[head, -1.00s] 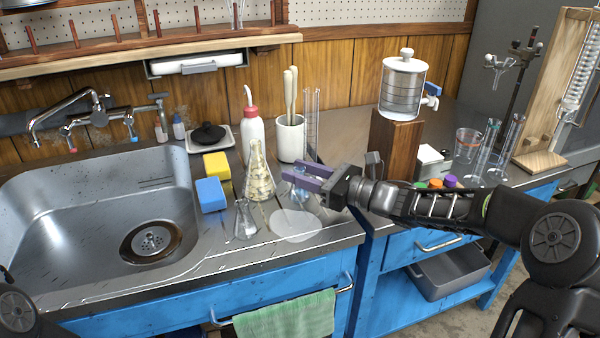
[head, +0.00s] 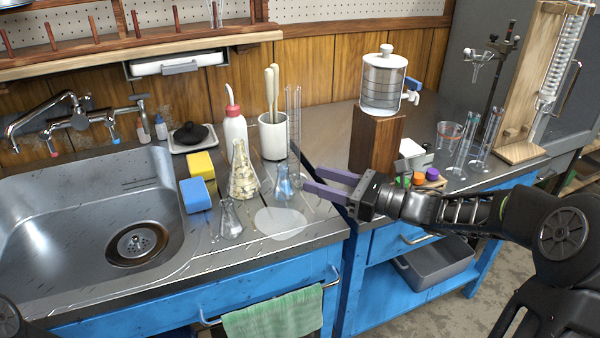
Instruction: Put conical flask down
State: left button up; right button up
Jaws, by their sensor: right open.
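A small conical flask with blue liquid (head: 284,186) stands upright on the counter to the right of the sink. My right gripper (head: 311,180) is open and empty just to its right, with its purple fingers pointing at the flask. The fingertips appear apart from the glass. A larger conical flask with pale yellowish contents (head: 243,180) stands left of it, and a small clear conical flask (head: 231,220) stands nearer the front. My left gripper is out of view.
A pale round disc (head: 280,223) lies in front of the blue-liquid flask. A white pot (head: 273,140) and a wash bottle (head: 235,135) stand behind. Sponges (head: 196,195) sit by the sink (head: 60,235). A wooden block (head: 376,145) bears a glass container (head: 383,85).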

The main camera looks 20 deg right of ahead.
jog(key=shift+v, duration=1.25)
